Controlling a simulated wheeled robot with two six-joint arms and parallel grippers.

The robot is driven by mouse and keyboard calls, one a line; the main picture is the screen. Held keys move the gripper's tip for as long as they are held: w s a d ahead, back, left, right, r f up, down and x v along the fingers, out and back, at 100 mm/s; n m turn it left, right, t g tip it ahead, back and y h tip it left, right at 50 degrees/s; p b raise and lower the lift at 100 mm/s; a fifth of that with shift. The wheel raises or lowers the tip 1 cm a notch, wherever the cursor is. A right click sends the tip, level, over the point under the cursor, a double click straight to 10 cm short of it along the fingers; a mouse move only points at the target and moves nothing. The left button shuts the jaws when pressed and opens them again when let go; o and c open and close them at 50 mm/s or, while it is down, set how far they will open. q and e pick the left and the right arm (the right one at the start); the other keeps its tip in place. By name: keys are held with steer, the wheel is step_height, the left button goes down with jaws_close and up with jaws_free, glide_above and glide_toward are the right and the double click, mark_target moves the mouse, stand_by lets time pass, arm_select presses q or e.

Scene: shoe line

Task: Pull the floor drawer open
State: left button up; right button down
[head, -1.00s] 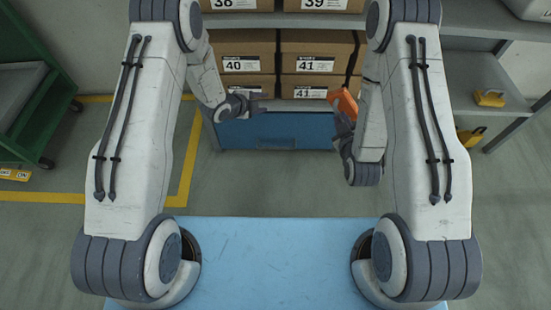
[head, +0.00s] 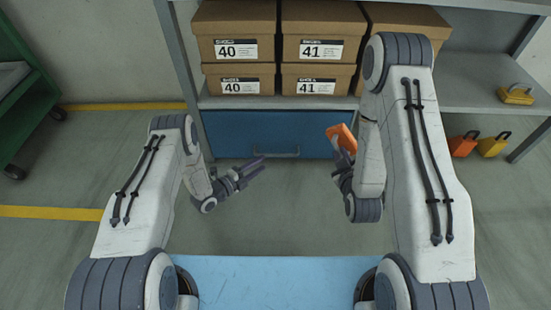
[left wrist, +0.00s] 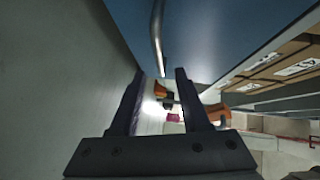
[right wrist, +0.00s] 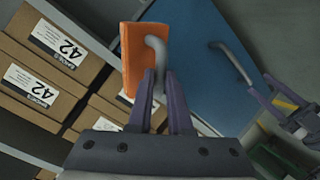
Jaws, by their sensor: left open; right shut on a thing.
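The blue floor drawer (head: 230,130) sits under the shelf, its front appearing flush, with a grey bar handle (head: 275,154). My left gripper (head: 260,166) is open at the handle's left side. In the left wrist view the handle (left wrist: 157,35) runs along the blue front and ends between the two fingertips; I cannot tell whether they touch it. My right gripper (right wrist: 160,75) is shut on the grey shackle of an orange padlock (right wrist: 132,58), which also shows in the head view (head: 342,138), right of the handle and apart from it.
Shoe boxes (head: 320,45) stand on the shelf above the drawer. An orange padlock (head: 463,145) and a yellow one (head: 493,146) are on the floor at right; another yellow one (head: 516,94) is on the side shelf. A green cart (head: 25,75) stands at left. Floor before the drawer is clear.

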mark_target(275, 155)
arm_select(q)
steer(key=b+x, duration=0.3)
steer(key=x, duration=0.4)
steer(key=shift+w+d+f+b, duration=0.15)
steer(key=shift+w+f+b, duration=0.1)
steer(key=shift+b, duration=0.15)
steer(key=shift+w+d+r, duration=0.15)
steer(key=shift+w+d, duration=0.2)
steer(key=shift+w, duration=0.05)
jaws_close()
stand_by(0.6)
